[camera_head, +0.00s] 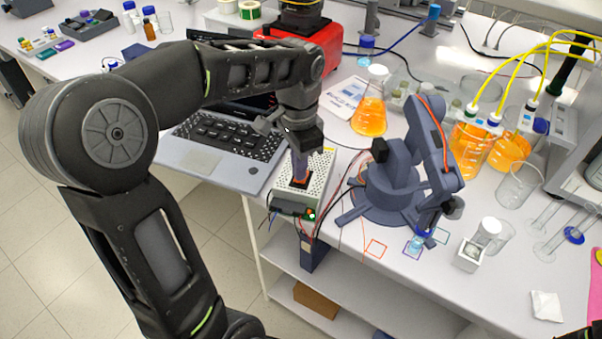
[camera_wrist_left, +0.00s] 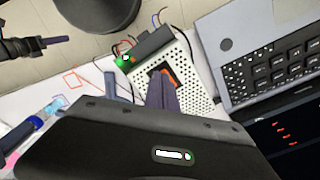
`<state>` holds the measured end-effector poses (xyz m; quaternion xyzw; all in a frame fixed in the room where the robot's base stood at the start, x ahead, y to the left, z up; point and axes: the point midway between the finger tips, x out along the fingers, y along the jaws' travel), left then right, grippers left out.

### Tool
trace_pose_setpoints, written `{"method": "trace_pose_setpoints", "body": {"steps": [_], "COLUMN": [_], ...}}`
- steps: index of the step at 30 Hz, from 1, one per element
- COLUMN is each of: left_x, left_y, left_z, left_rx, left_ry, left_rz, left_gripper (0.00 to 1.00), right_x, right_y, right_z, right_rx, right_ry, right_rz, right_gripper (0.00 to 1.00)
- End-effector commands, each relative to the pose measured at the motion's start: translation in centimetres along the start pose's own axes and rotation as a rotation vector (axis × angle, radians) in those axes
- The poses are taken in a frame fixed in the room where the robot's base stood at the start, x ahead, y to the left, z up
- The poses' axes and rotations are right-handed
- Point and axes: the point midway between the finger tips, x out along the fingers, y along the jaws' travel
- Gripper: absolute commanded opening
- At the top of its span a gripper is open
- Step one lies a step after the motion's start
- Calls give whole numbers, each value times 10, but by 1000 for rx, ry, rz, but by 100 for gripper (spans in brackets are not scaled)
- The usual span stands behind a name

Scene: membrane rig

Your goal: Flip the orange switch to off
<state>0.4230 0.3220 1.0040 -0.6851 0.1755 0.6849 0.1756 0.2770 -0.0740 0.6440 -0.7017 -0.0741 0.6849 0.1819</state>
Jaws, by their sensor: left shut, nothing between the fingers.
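The orange switch (camera_wrist_left: 169,74) is on top of a white perforated power box (camera_head: 316,188). In the head view, only a bit of its dark and orange surround shows under my gripper. My left gripper (camera_head: 299,172) points down at the switch, its fingers shut and empty. In the left wrist view, the shut fingertips (camera_wrist_left: 161,82) are over or against the switch and hide part of it; I cannot tell whether they touch. Which way the switch is tipped is hidden. A green light (camera_head: 311,214) glows on the box's front end. My right gripper is not in view.
An open laptop (camera_head: 215,157) lies just left of the box. A small blue-grey robot arm (camera_head: 390,185) stands close on the right, with loose wires between. An orange-filled flask (camera_head: 369,115) is behind. The bench's front edge is just before the box.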

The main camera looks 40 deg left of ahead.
Motion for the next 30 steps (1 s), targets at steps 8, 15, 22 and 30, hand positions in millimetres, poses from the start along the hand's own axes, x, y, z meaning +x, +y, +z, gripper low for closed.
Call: {"method": "trace_pose_setpoints", "body": {"steps": [8, 15, 22, 30], "left_x": [5, 9, 12, 12], "left_y": [0, 0, 0, 0], "left_z": [0, 0, 0, 0], "left_rx": [0, 0, 0, 0], "left_ry": [0, 0, 0, -1], "left_rz": [0, 0, 0, 1], "left_gripper": [0, 0, 0, 0], "right_x": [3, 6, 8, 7], "right_y": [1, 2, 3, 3], "right_z": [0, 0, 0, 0], "right_rx": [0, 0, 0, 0], "right_ry": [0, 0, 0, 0], "right_rz": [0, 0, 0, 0], "right_gripper": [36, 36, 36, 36]}}
